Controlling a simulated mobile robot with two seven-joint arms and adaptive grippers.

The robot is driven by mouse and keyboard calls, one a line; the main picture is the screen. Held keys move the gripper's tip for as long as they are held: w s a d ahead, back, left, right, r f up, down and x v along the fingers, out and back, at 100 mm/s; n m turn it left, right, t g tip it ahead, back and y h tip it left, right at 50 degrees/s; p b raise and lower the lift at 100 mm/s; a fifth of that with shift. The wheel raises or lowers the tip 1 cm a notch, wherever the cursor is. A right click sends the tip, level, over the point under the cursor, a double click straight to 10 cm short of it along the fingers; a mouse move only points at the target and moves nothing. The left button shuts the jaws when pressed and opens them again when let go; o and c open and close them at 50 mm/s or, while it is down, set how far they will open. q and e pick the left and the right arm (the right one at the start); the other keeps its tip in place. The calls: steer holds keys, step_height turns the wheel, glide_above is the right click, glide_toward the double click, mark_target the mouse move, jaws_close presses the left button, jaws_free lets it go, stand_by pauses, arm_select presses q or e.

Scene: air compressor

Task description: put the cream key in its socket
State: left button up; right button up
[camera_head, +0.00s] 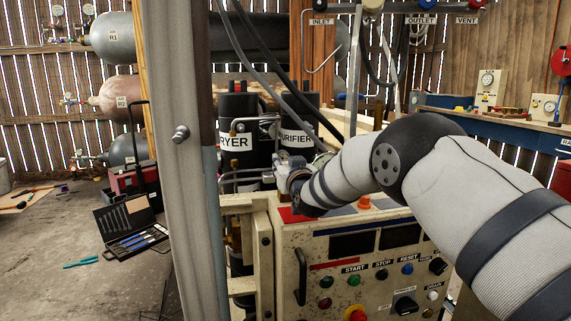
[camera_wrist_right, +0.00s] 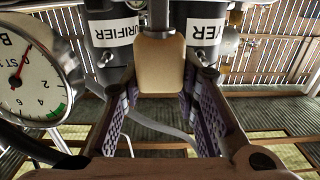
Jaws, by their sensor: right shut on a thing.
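A cream block (camera_wrist_right: 160,65), which looks like the cream key, sits between the fingers of my right gripper (camera_wrist_right: 163,85) in the right wrist view. A grey shaft runs up from it to the top edge of that view. The gripper is shut on it. In the head view my right gripper (camera_head: 288,178) is above the back left part of the cream control cabinet (camera_head: 285,270), in front of the dryer and purifier columns. The key cannot be made out there. I cannot tell which part is the socket. My left gripper is not in view.
A round pressure gauge (camera_wrist_right: 32,75) is close at the left in the right wrist view. The purifier column (camera_head: 298,138) and dryer column (camera_head: 238,132) stand behind the gripper. Hoses hang above. A grey post (camera_head: 175,180) stands left of the cabinet.

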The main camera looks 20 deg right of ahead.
steer(key=shift+f, duration=0.55)
steer(key=o, duration=1.2)
steer(key=shift+f, duration=0.1)
steer(key=shift+s, duration=0.1)
steer(key=v, duration=1.2)
